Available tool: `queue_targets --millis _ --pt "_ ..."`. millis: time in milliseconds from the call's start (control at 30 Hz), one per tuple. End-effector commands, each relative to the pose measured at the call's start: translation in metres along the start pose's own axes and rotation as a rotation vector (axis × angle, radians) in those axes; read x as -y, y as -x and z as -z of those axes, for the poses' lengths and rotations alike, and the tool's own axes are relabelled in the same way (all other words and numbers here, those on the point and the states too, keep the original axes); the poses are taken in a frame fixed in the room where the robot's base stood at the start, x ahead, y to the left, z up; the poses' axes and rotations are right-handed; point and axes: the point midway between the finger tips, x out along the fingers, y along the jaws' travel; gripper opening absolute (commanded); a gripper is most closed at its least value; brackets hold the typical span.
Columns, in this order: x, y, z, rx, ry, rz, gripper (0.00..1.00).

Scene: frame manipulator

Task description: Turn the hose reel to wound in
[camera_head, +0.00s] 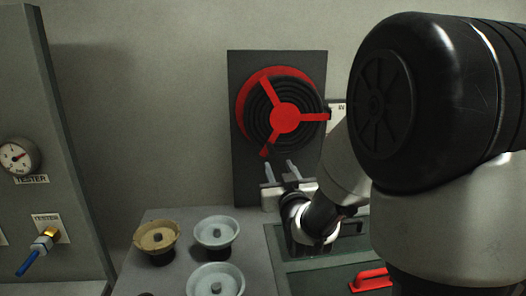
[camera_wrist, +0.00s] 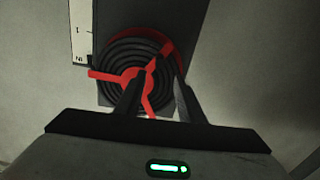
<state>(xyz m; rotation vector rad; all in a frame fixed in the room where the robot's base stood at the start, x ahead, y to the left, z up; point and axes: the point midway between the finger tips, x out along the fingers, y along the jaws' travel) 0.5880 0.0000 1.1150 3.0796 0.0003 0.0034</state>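The hose reel (camera_head: 285,118) is mounted on a dark upright panel. It has a black coiled hose, a red back disc and a red three-spoke hub. One spoke points right, one upper left, and one lower left with a small red end piece (camera_head: 264,152). My gripper (camera_head: 280,166) is just below the reel in the head view, its two fingers apart and empty. In the wrist view, my gripper (camera_wrist: 160,76) is open, with the reel (camera_wrist: 125,62) beyond the fingertips. The fingers hide part of the reel; contact cannot be told.
A white scale label (camera_head: 337,115) sits right of the panel, partly hidden by my arm. Several bowl-shaped dishes (camera_head: 217,232) stand on the bench at lower left. A red handle (camera_head: 371,280) lies low right. A tester post with gauge (camera_head: 17,156) and blue-handled valve (camera_head: 38,250) stands left.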

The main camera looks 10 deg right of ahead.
Motion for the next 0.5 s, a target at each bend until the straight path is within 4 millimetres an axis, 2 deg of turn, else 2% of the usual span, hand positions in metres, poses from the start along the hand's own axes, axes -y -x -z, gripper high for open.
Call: queue_targets --millis 200,500 --pt "0.000 -0.050 -0.001 0.001 0.000 0.000 0.36" --pt "0.000 -0.111 -0.001 0.002 0.000 0.000 0.36"
